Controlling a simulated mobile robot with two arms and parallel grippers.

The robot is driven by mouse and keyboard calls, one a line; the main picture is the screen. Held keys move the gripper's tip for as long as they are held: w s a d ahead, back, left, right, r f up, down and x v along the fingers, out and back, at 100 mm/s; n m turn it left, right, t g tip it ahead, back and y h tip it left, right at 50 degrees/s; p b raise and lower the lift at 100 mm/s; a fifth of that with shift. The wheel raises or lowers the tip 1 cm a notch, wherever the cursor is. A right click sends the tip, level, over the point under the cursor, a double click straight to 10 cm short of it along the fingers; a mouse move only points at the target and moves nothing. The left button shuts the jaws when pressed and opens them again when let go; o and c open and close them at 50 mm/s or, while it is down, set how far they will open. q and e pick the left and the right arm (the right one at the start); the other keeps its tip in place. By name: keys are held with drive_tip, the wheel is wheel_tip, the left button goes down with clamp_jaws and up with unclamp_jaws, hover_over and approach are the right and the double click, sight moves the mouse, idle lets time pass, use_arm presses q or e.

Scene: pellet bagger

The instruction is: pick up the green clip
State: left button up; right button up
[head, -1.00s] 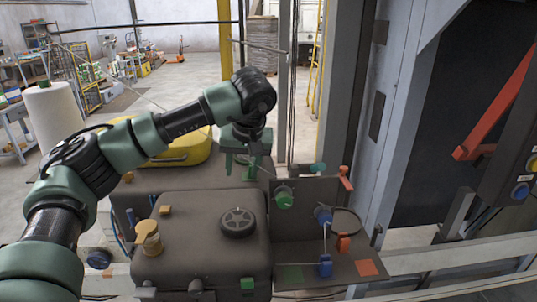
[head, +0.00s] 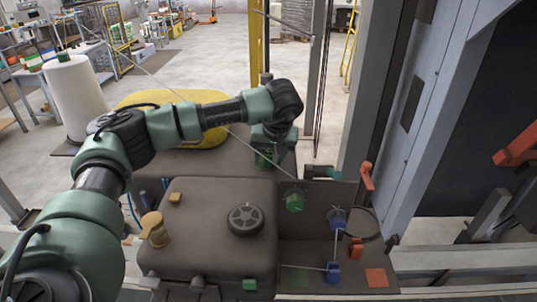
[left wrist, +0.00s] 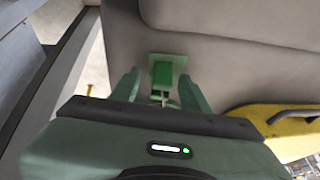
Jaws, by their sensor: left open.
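A green clip (left wrist: 162,74), a darker block on a paler green square, shows in the left wrist view against the grey surface. My left gripper (left wrist: 157,82) is open, with one finger to each side of the clip in that view. I cannot tell whether the fingers touch it. In the head view my left gripper (head: 266,153) is above the rear grey housing, behind the upright panel. Bright green (head: 264,158) shows at its fingers, but the clip's outline is mostly hidden there. My right gripper is not in view.
The upright panel (head: 318,193) carries a green knob (head: 294,200) and a blue knob (head: 337,218). On the shelf in front are a blue clip (head: 332,272), an orange clip (head: 356,248), a green patch (head: 295,277) and a red patch (head: 376,277). A grey column (head: 385,100) stands right.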

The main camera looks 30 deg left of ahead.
use_arm(q)
drive_tip(key=shift+s, duration=0.15)
drive_tip(key=c, duration=0.8)
clamp_jaws()
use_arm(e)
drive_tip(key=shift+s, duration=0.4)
use_arm(q)
drive_tip(key=shift+r, duration=0.15)
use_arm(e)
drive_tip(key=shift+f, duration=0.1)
